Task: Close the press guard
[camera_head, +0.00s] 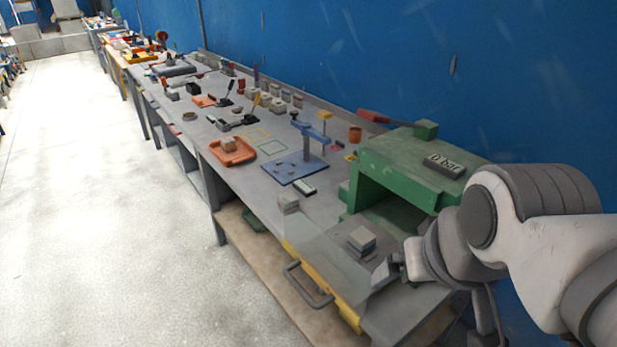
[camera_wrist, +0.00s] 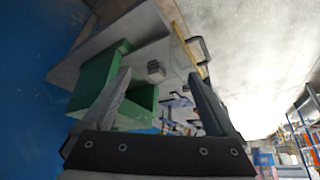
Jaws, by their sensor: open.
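The green press (camera_head: 420,160) stands at the near right end of the bench, with an open front and a sign reading "0 bar" on top. The press guard (camera_head: 345,312) is a see-through panel with a yellow edge, standing out in front of the press opening. Its dark bar handle (camera_head: 307,287) faces the aisle. In the wrist view the guard's yellow edge (camera_wrist: 183,42) and handle (camera_wrist: 203,45) show beyond the fingers. My gripper (camera_head: 382,272) is open and empty, to the right of the handle and apart from it; its fingers (camera_wrist: 160,78) show in the wrist view.
A grey block (camera_head: 361,238) sits in front of the press opening. A blue fixture (camera_head: 296,167), an orange tray (camera_head: 232,152) and several small tools stand farther along the bench. A blue wall runs behind. The floor aisle (camera_head: 130,230) at left is clear.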

